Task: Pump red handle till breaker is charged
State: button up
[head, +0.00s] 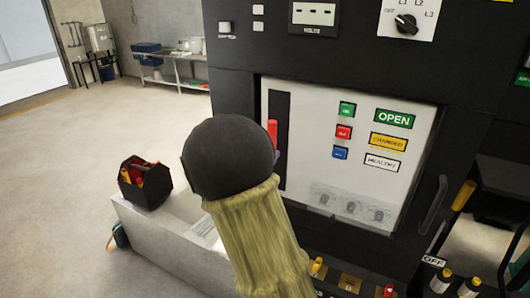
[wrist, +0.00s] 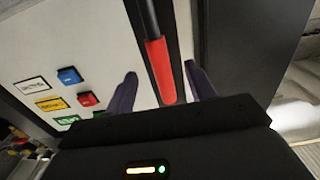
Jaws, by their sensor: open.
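The red handle (wrist: 160,70) is a red grip on a dark lever. In the wrist view it lies between the two dark purple fingers of my gripper (wrist: 161,76), with gaps on both sides. My gripper is open and not closed on it. In the head view the red handle (head: 272,131) shows upright at the left of the breaker's pale panel (head: 310,120), beside a dark slot. My own arm hides its lower part and most of my gripper there. The breaker panel carries a green OPEN label (head: 394,119), a yellow CHARGED label (head: 388,142) and a white HEALTHY label (head: 383,163).
Green, red and blue buttons (head: 340,153) sit right of the handle. A rotary switch (head: 405,23) and a volts meter (head: 313,14) are above. A toolbox (head: 145,184) stands on a pale plinth (head: 172,233) at left. Open floor lies further left.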

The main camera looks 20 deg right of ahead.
jog(key=v, duration=0.7)
dwell(0.4)
jog(key=s+a+f+n+g+y+b, duration=0.1)
jog(key=s+a+f+n+y+b, duration=0.2)
jog(key=f+y, duration=0.4)
jog(key=a+f+n+y+b, duration=0.35)
jog(key=a+f+y, duration=0.2)
jog(key=f, duration=0.35)
jog(key=s+f+n+g+y+b, duration=0.1)
jog(key=s+f+n+g, duration=0.1)
jog(key=s, duration=0.6)
jog(key=s+f+n+g+b, duration=0.2)
jog(key=s+f+g, duration=0.3)
jog(key=s, duration=0.3)
jog(key=shift+s+d+f+y, duration=0.15)
jog(key=shift+d+f+y, duration=0.2)
jog(key=shift+f, duration=0.3)
